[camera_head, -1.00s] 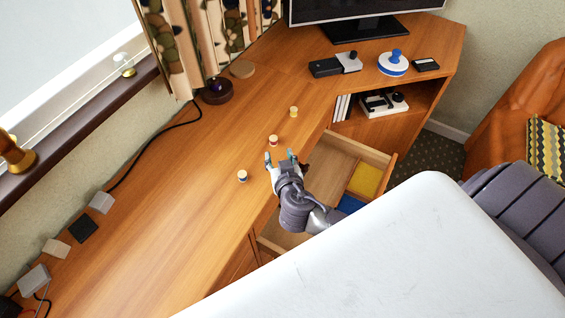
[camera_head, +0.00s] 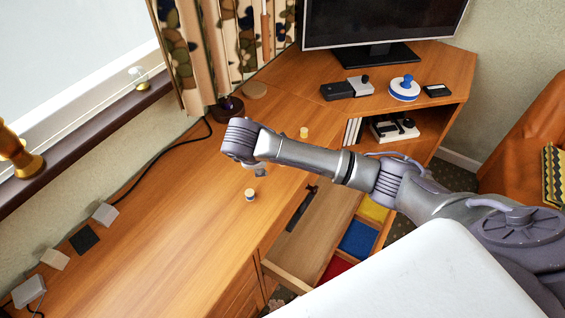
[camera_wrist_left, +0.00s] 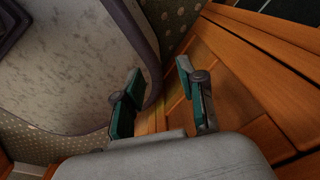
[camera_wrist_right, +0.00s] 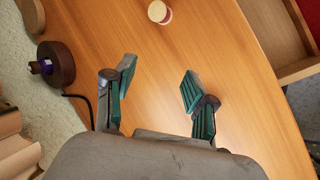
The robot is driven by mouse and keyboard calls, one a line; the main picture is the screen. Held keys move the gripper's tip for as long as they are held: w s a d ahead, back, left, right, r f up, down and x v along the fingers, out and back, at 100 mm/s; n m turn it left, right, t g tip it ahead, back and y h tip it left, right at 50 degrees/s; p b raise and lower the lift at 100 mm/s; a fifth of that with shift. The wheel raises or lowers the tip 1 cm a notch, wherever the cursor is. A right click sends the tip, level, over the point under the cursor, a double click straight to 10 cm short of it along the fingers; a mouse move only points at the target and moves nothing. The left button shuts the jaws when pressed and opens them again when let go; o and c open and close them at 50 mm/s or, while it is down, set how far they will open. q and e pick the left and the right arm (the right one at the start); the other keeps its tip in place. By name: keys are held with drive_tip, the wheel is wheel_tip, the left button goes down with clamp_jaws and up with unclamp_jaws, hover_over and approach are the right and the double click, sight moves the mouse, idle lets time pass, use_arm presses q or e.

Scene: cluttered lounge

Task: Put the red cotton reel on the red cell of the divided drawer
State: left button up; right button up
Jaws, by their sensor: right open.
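My left gripper (camera_wrist_left: 160,76) is open and empty, away from the desk top.
A dark round-based object (camera_wrist_right: 57,66) with a cable is near the window side. The monitor (camera_head: 380,22) stands at the back.

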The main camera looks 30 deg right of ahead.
wheel_tip(320, 180, up, 7)
drive_tip(key=w+d+n+g, duration=0.1)
drive_tip(key=d+n+g, duration=0.1)
drive_tip(key=n+g, duration=0.35)
drive_tip(key=shift+n+t+h, duration=0.4)
drive_tip(key=shift+n+t, duration=0.25)
drive_tip(key=shift+t, duration=0.2)
drive_tip(key=x, duration=1.3)
drive_tip(key=shift+w+d+f, duration=0.25)
drive_tip(key=shift+w+d, duration=0.05)
drive_tip(key=shift+d, duration=0.05)
drive_tip(key=shift+c, duration=0.3)
drive_tip(key=c, duration=0.9)
drive_tip(key=shift+r, duration=0.1)
drive_tip(key=shift+c, duration=0.2)
